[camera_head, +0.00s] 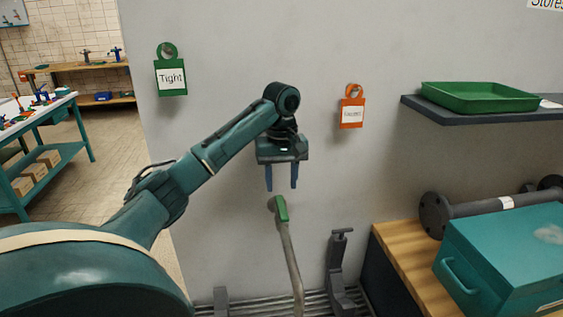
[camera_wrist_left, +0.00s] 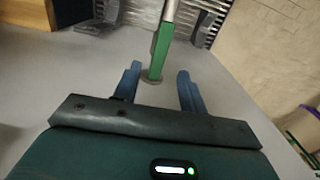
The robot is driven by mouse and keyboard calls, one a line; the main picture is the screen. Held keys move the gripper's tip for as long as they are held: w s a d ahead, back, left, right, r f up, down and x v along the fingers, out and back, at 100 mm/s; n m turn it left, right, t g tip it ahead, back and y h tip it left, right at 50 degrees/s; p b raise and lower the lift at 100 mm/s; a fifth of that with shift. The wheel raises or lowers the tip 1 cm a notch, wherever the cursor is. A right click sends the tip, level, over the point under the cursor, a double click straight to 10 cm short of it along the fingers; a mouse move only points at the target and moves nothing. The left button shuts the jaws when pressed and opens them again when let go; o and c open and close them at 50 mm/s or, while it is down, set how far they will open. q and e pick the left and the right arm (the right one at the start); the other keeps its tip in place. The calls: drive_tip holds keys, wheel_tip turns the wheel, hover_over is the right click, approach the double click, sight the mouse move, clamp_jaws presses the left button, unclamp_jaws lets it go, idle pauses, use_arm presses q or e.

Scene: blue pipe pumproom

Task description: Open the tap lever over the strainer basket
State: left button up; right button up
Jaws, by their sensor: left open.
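A green lever handle (camera_head: 281,208) sits at the upper end of a grey pipe (camera_head: 291,255) in front of the grey wall. My left gripper (camera_head: 282,187) is open and points down just above the lever, with its two blue fingers apart. In the left wrist view the green lever (camera_wrist_left: 161,47) shows between and beyond the fingers of my left gripper (camera_wrist_left: 159,72), and a round grey disc shows at its near end. I cannot tell whether any finger touches it. I see no strainer basket clearly. My right gripper is out of view.
A grey clamp-like stand (camera_head: 338,270) rises right of the pipe, by a slatted grate. A wooden bench (camera_head: 400,255) holds a teal toolbox (camera_head: 510,260) and a flanged pipe. A shelf (camera_head: 480,113) with a green tray (camera_head: 480,97) juts out above. Green and orange tags hang on the wall.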

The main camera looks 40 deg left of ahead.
sight(281, 206)
use_arm(q)
drive_tip(key=shift+r, duration=2.55)
